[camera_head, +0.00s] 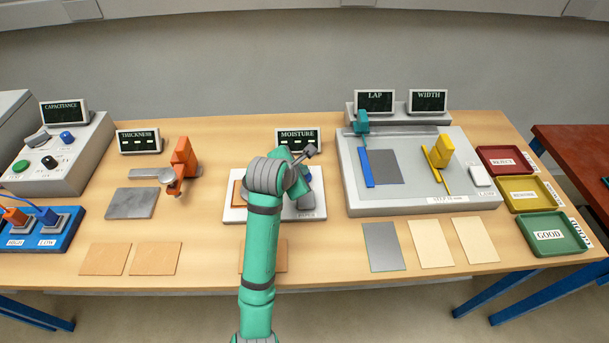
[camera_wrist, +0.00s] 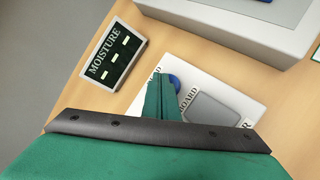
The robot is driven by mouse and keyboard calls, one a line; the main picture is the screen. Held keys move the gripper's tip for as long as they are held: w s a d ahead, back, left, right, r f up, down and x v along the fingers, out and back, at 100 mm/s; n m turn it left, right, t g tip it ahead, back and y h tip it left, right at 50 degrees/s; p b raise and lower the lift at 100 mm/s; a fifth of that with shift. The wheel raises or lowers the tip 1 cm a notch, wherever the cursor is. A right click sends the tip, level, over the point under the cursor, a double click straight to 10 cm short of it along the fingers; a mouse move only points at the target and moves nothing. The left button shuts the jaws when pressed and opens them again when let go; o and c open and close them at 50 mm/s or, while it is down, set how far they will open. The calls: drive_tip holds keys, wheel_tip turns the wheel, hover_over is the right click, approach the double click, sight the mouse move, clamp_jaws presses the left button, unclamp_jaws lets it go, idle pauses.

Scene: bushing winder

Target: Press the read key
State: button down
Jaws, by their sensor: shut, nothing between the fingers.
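The moisture station has a white base plate (camera_head: 233,214) and a small display marked MOISTURE (camera_head: 297,138), which shows short dashes. The display also appears in the wrist view (camera_wrist: 115,58). A round blue key (camera_wrist: 175,81) lies on the white plate beside a grey pad (camera_wrist: 212,108). No READ label is legible there. My gripper (camera_wrist: 161,92) is shut and empty, its green fingers standing in front of the key's left part and hiding some of it. Whether the fingertips touch the key cannot be told. In the head view my arm covers much of the station.
An orange thickness gauge (camera_head: 184,160) stands to the left, and a grey lap-and-width station (camera_head: 350,190) to the right. Tan sheets lie along the front. Red, yellow and green trays (camera_head: 573,245) stand at the right edge. Bare table lies between stations.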

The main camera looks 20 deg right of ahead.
drive_tip(key=shift+f, duration=0.45)
idle(0.6)
drive_tip(key=shift+r, duration=0.9)
drive_tip(key=shift+r, duration=2.5)
